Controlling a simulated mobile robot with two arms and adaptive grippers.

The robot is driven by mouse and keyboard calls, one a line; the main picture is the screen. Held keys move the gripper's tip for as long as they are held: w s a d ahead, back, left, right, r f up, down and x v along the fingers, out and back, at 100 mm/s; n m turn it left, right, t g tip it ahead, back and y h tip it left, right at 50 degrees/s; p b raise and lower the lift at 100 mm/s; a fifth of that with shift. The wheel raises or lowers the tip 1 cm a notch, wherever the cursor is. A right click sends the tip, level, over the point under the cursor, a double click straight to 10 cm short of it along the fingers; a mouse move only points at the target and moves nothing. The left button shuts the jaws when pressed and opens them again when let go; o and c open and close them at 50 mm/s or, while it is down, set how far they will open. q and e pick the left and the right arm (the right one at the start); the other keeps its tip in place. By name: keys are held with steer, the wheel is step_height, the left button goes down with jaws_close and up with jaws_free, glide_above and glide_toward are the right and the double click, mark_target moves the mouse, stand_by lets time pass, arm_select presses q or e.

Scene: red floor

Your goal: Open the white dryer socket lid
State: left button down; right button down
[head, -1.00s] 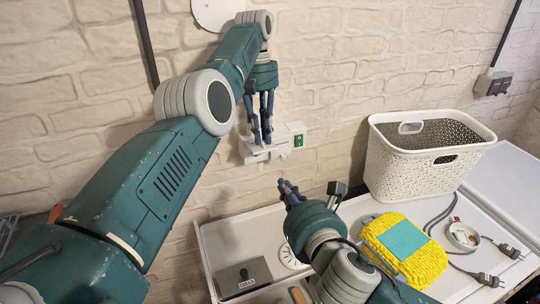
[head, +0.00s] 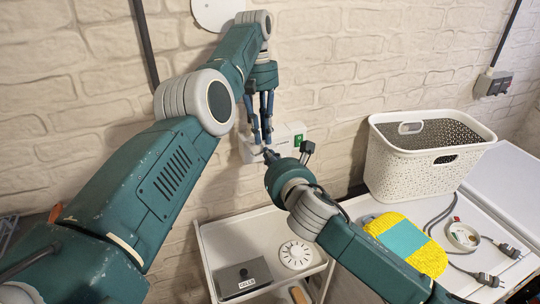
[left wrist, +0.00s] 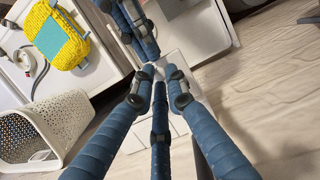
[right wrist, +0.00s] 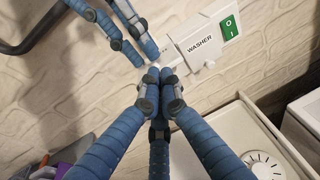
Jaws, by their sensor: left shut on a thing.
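The white socket unit (head: 286,132) is on the brick wall, with a green switch and a WASHER label (right wrist: 200,46) in the right wrist view. My left gripper (head: 262,141) points down at the unit's left part. Its fingertips (left wrist: 159,72) are shut on a white part there, apparently the dryer socket lid, mostly hidden by the fingers. My right gripper (head: 268,154) is just below and close to the left fingertips. In the right wrist view its fingertips (right wrist: 158,76) are together beside the unit, with nothing visible between them. I cannot tell whether they touch it.
A white perforated basket (head: 410,170) stands at right on a white top. Beside it are a yellow sponge-like block (head: 425,255), a round dish (head: 463,236) and plugs with cables (head: 488,279). A white tray (head: 222,250) with a round dial-like disc (head: 296,254) lies below.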

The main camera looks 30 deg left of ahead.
arm_select(q)
steer(key=shift+a, duration=0.1)
arm_select(e)
steer(key=shift+w+a+r, duration=0.15)
steer(key=shift+w+r, duration=0.05)
steer(key=shift+r, duration=0.2)
steer(key=shift+w+a+r, duration=0.1)
steer(key=shift+w+r, duration=0.05)
steer(key=shift+r, duration=0.25)
arm_select(q)
steer(key=c, duration=1.7)
jaws_free()
steer(key=shift+s+f, duration=0.1)
steer(key=shift+c, duration=0.2)
arm_select(e)
steer(key=shift+r, duration=0.15)
steer(key=shift+w, duration=0.1)
